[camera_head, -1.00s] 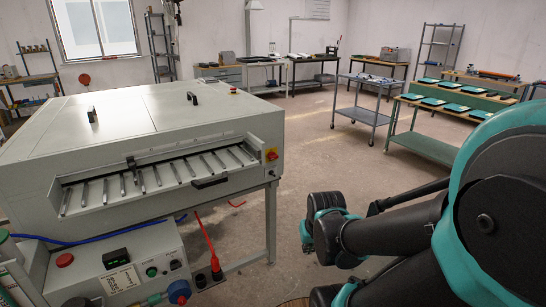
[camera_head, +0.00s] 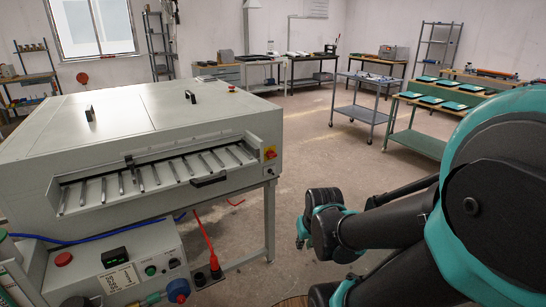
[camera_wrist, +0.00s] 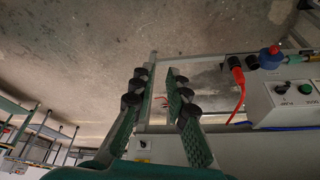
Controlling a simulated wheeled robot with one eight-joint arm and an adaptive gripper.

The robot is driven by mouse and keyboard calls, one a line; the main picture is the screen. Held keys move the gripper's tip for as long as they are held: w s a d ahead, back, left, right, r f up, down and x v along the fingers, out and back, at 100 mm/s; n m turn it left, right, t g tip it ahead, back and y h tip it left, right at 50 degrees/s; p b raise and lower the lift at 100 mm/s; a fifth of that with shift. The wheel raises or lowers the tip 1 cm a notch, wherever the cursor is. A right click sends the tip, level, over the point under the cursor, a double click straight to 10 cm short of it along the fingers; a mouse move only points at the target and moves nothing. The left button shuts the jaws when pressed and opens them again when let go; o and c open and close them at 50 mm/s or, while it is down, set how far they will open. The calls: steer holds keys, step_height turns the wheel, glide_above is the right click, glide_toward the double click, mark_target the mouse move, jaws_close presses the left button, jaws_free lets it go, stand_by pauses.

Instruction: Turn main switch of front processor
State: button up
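The processor (camera_head: 120,130) is a large grey-white machine filling the left of the head view. Its red-and-yellow main switch (camera_head: 269,154) sits on the front face at the right end, beside the slot with metal rollers. My gripper (camera_wrist: 158,74) shows in the wrist view with two green padded fingers spread apart and nothing between them. It is apart from the switch.
A control box (camera_head: 120,275) with a red button stands below the processor, with a red-plugged cable (camera_head: 205,240) beside it. A grey trolley (camera_head: 362,100) and a green bench (camera_head: 420,140) with teal plates stand at the right. The floor between is clear.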

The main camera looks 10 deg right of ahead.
steer(key=o, duration=1)
steer(key=w+a+r+n+t+y, duration=0.1)
steer(key=w+r, duration=0.1)
steer(key=w, duration=0.3)
steer(key=w+r+n+t+y, duration=0.1)
steer(key=w+r, duration=0.1)
steer(key=w, duration=0.4)
steer(key=w+a+r+t+y, duration=0.1)
steer(key=w+r, duration=0.1)
steer(key=w, duration=0.4)
steer(key=shift+w+a+n, duration=0.25)
steer(key=shift+a+n, duration=0.05)
steer(key=shift+n, duration=0.1)
steer(key=shift+c, duration=0.2)
steer(key=n+t+y, duration=0.2)
steer(key=t, duration=0.3)
glide_toward(273, 155)
steer(key=x, duration=0.8)
steer(key=shift+w+f, duration=0.1)
steer(key=shift+w, duration=0.2)
steer(key=c, duration=1.2)
